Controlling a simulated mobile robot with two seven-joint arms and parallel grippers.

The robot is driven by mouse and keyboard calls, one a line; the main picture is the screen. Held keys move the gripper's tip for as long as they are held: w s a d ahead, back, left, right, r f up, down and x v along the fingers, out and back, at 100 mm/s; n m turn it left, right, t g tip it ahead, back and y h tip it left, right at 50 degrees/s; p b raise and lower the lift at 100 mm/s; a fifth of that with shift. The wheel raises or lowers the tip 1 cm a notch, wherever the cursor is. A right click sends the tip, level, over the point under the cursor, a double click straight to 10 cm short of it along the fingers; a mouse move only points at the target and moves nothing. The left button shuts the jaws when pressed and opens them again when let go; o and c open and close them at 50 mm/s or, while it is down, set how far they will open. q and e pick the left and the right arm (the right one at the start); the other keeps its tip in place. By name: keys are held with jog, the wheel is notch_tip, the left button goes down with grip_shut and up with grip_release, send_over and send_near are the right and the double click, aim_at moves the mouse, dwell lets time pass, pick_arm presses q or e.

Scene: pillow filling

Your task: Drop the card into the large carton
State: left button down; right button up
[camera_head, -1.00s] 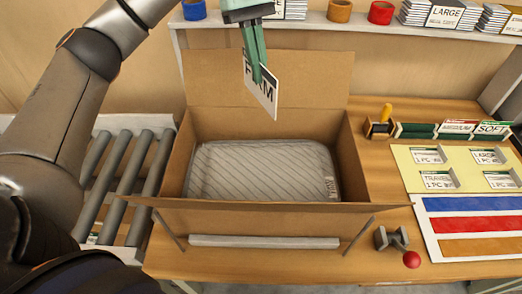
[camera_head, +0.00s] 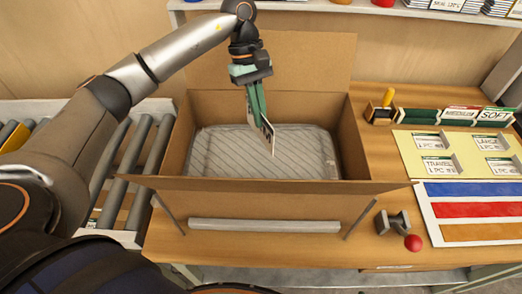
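The large carton (camera_head: 270,211) stands open on the table, its back flap raised and its front flap folded outward. A striped grey-white pillow (camera_head: 228,150) lies inside it. My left gripper (camera_head: 259,118) points down over the carton opening, its green fingers shut on the white card (camera_head: 267,136). The card hangs tilted, nearly edge-on to the view, above the pillow. The fingers hide part of the card, and its print cannot be read now. My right gripper is not in view.
A roller conveyor (camera_head: 125,172) is left of the carton. To the right are a yellow board with labelled card slots (camera_head: 459,152), a colour-striped panel (camera_head: 472,212), a stamp with a yellow handle (camera_head: 381,108) and a tape tool with a red knob (camera_head: 412,242). A shelf (camera_head: 350,8) runs behind.

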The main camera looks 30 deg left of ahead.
pick_arm(q)
jog(key=shift+f+b, duration=0.45)
jog(key=shift+f, duration=0.95)
jog(key=c, duration=1)
grip_release()
jog(key=v, duration=1.1)
jog(key=shift+r, duration=0.2)
jog(key=shift+w+a+r, duration=0.15)
jog(key=shift+a+r, duration=0.05)
jog(key=shift+r, duration=0.4)
